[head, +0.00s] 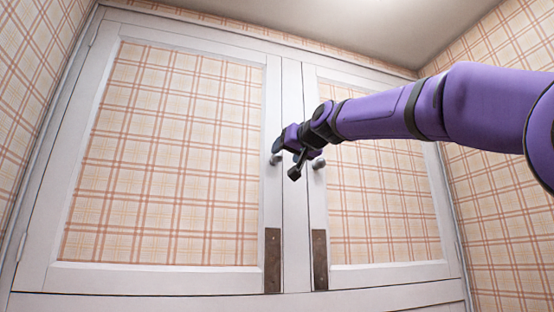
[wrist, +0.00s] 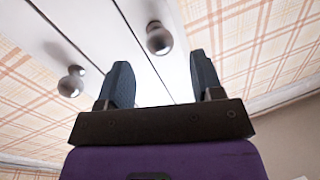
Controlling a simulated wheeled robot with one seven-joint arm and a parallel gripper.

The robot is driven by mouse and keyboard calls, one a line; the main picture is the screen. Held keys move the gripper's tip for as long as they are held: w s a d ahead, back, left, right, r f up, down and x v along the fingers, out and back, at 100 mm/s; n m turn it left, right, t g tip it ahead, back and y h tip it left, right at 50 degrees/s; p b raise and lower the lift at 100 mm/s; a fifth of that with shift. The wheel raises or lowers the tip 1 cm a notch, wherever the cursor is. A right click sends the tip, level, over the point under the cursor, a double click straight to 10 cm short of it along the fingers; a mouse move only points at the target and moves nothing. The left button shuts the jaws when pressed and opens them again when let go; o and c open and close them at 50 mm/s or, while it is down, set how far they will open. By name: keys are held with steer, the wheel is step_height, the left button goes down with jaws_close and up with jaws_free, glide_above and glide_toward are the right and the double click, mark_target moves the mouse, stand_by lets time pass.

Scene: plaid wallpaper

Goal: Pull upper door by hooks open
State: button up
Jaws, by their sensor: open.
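A white double-door cupboard with plaid panels fills the head view, with a left door (head: 270,95) and a right door (head: 312,215). Each door has a round metal knob near the centre seam: the left knob (head: 276,159) and the right knob (head: 319,163). My gripper (head: 286,160) is in front of the seam at knob height. In the wrist view my gripper (wrist: 159,62) is open and empty. One knob (wrist: 159,40) shows beyond the gap between the fingertips, and the other knob (wrist: 71,83) is left of the fingers. Both doors look shut.
Brown metal plates sit at the doors' lower inner corners, a left plate (head: 272,262) and a right plate (head: 320,260). Plaid walls flank the cupboard, with the right wall (head: 505,110) close behind my arm. A ceiling (head: 350,25) is above.

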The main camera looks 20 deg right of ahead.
mark_target(280, 156)
steer(key=w, duration=0.3)
steer(key=w+a, duration=0.1)
steer(key=w, duration=0.2)
steer(key=shift+a, duration=0.1)
steer(key=shift+c, duration=0.3)
steer(key=shift+s, duration=0.1)
jaws_close()
